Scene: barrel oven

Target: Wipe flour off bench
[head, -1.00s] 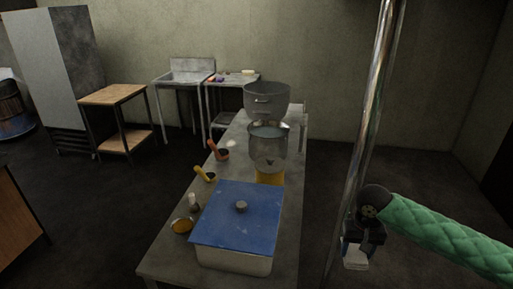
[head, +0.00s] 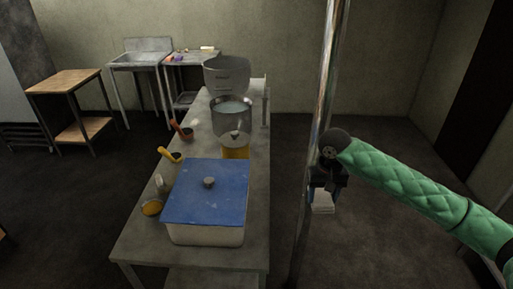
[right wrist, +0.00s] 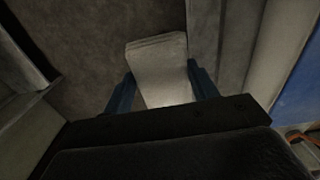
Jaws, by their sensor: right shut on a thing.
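The bench (head: 150,235) is a long grey table in the middle of the head view. A small pale patch that may be flour (head: 195,123) shows on its far left part. My right gripper (head: 324,192) hangs to the right of the bench, over the floor and apart from the bench. It is shut on a folded white cloth (head: 323,204). In the right wrist view the cloth (right wrist: 158,70) sticks out between the two blue fingers. My left gripper is not in view.
On the bench stand a blue-lidded container (head: 210,192), a mixer bowl (head: 231,122), scoops (head: 181,130) and a small orange bowl (head: 152,208). A shiny vertical pole (head: 322,90) rises beside my right gripper. A wooden-topped table (head: 65,82) and a sink (head: 139,60) stand at the back left.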

